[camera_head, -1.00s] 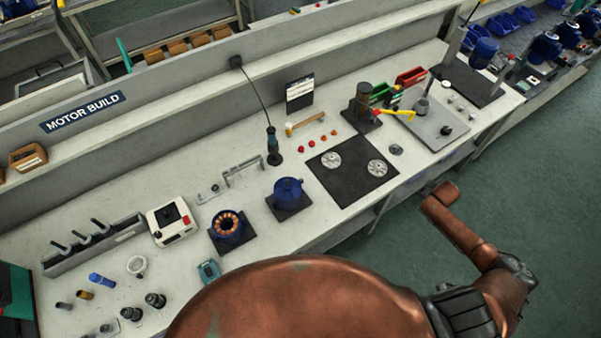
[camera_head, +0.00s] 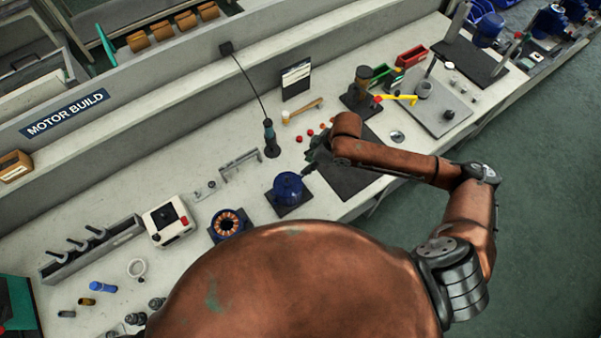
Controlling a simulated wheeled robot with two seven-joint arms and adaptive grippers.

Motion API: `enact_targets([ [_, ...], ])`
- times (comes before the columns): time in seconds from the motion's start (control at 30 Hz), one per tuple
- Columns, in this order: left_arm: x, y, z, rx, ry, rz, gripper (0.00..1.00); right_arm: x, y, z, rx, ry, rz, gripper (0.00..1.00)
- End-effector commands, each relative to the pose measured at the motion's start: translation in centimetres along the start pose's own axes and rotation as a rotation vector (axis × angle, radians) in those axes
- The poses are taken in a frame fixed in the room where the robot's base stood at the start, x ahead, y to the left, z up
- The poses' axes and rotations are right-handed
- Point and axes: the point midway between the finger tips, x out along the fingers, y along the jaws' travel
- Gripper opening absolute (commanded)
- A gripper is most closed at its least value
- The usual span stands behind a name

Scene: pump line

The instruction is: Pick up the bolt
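I cannot make out a bolt for certain; the small parts on the bench are too small to tell. My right arm reaches in from the right over the bench. My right gripper (camera_head: 313,160) is a small dark shape at the arm's end, above the dark mat (camera_head: 345,180) and just right of the blue motor housing (camera_head: 288,187). Its fingers are too small and partly hidden to show whether they are open. The arm hides much of the mat and the discs on it. My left gripper is not in view.
Small red caps (camera_head: 300,139) lie behind the mat, near a wooden-handled hammer (camera_head: 302,110). A blue stator with copper windings (camera_head: 229,224) stands left of the housing. A grey tool rack (camera_head: 92,250) is at the left. A black-handled driver (camera_head: 271,140) hangs on a cord.

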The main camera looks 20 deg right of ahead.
Motion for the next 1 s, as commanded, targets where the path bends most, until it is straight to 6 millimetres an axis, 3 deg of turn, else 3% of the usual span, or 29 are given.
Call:
enact_targets([
  [0.5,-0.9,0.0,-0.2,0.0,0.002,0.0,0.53,6.1,-0.4,0.7,0.009,0.0,0.004,0.29],
  [0.77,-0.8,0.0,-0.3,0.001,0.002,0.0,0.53,6.4,-0.4,0.6,0.005,0.001,0.004,0.29],
  [1.0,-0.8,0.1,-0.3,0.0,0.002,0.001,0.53,6.4,-0.3,0.6,0.005,0.001,0.004,0.14],
])
